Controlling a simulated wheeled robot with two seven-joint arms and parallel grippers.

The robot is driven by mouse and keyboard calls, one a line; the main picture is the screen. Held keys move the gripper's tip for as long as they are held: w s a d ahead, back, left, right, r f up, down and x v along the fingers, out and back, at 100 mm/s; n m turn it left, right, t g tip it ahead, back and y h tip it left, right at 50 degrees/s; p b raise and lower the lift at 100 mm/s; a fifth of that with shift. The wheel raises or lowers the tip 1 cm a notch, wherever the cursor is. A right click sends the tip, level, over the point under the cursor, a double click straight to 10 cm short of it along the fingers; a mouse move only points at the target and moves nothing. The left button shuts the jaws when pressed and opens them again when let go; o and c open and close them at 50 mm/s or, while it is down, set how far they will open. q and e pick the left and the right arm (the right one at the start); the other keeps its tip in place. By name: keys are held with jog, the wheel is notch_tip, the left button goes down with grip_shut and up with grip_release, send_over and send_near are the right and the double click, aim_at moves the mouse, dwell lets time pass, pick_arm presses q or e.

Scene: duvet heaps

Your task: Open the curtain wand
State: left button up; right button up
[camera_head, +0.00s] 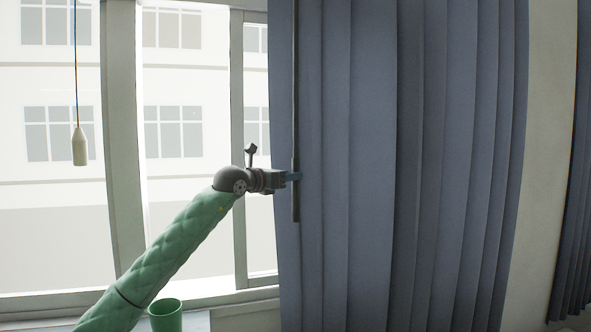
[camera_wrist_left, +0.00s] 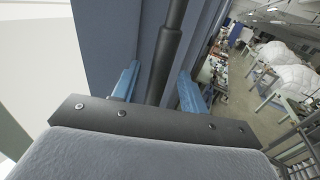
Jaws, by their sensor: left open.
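The curtain wand (camera_head: 295,90) is a thin dark rod hanging upright in front of the left part of the blue-grey curtain (camera_head: 370,150). My left gripper (camera_head: 296,176) is at the wand's lower part, a little above its bottom end. In the left wrist view the wand (camera_wrist_left: 170,45) runs between the two blue fingers of my left gripper (camera_wrist_left: 158,88). The fingers are open, with gaps on both sides of the wand. The curtain (camera_wrist_left: 110,40) is close behind them. My right gripper is not in view.
A window with pale frames (camera_head: 125,130) is on the left. A cord with a cream pull (camera_head: 80,147) hangs before it. A green cup (camera_head: 165,315) stands on the sill. Another curtain (camera_head: 577,220) hangs far right. White heaps (camera_wrist_left: 280,70) and racks show in the left wrist view.

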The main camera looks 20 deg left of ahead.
pick_arm(q)
jog(key=shift+p+x, duration=0.8)
jog(key=shift+x, duration=0.9)
jog(key=shift+f, duration=0.1)
grip_shut()
